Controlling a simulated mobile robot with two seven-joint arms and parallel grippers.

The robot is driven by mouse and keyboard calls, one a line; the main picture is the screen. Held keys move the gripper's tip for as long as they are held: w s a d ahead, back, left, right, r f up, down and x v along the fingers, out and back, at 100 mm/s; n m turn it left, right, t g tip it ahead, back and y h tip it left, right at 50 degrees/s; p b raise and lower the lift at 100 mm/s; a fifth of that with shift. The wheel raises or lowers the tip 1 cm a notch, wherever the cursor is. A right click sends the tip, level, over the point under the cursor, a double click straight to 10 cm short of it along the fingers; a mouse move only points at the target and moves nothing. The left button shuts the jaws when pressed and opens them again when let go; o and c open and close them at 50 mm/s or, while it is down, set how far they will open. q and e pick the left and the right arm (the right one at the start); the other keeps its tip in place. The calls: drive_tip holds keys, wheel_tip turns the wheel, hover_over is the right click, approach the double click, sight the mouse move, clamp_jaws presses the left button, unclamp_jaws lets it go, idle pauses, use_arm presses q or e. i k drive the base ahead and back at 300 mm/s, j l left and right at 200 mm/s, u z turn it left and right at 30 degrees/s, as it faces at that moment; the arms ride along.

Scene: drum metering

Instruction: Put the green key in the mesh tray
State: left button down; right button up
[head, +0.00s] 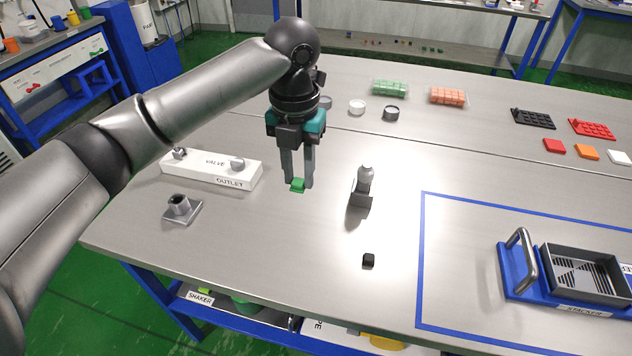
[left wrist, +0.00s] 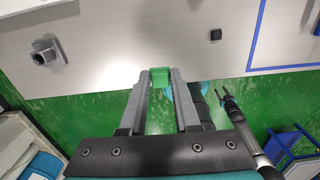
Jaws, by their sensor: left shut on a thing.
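My left gripper (head: 298,180) is shut on the green key (head: 298,186), a small green block between its fingertips. The key also shows between the fingers in the left wrist view (left wrist: 160,76). It is over the left part of the table, in front of the white valve block; its height above the top is hard to judge. The mesh tray (head: 578,275) is a dark grey slotted tray on a blue base with a grey handle, at the right, well apart from the key. My right gripper (left wrist: 223,92) shows small at the right of the left wrist view, its fingers apart and empty.
A grey upright device (head: 363,187) and a small black cap (head: 368,261) stand between the key and tray. A white valve block (head: 212,168) and a metal flange (head: 182,209) are at the left. Blue tape (head: 420,265) borders the tray's area, whose left part is clear.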

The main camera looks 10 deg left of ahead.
sight(578, 278)
drive_tip(key=l, duration=1.45)
drive_tip(key=i+l, duration=0.1)
drive_tip(key=l, duration=1.4)
